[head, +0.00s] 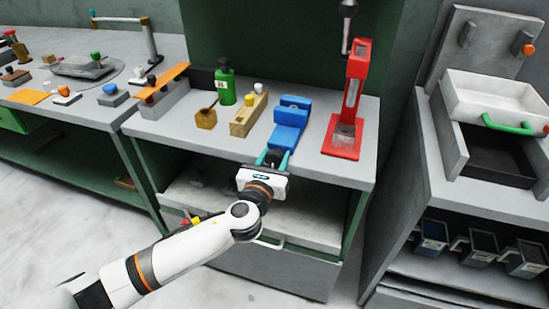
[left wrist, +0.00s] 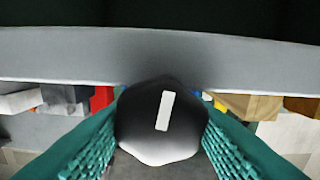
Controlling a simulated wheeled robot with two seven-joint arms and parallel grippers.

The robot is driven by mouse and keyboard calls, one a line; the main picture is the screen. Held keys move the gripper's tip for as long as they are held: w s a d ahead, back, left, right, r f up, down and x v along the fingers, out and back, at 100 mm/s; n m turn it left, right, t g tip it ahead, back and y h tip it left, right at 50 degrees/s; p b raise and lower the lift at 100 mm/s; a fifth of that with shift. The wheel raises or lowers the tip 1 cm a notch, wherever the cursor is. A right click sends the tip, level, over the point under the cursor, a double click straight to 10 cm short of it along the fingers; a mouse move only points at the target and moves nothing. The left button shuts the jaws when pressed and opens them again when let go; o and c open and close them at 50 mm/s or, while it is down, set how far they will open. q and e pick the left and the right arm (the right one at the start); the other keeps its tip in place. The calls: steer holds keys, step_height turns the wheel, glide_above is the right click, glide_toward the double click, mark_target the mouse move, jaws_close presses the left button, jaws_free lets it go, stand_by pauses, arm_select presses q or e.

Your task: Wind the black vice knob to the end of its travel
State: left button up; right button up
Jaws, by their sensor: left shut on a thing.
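The blue vice (head: 290,122) stands at the front of the grey bench, between a wooden block and a red press. Its black knob (head: 272,157) faces the front edge, mostly hidden by my gripper in the head view. In the left wrist view the knob (left wrist: 160,125) is dark and faceted, with a white stripe slightly tilted from upright. My left gripper (head: 273,160) reaches it from the front, and its ribbed teal fingers (left wrist: 160,140) are shut on the knob, one on each side. My right gripper is in neither view.
The red press (head: 345,110) stands right of the vice. A wooden block (head: 247,116), a green bottle (head: 225,84) and a small wooden pot (head: 206,118) stand to the left. The bench's front edge (head: 320,174) lies close to my gripper. A white tray (head: 495,100) is far right.

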arm_select(q)
steer(key=n, duration=0.2)
steer(key=shift+n, duration=0.3)
steer(key=o, duration=1)
steer(key=shift+a+f, duration=0.1)
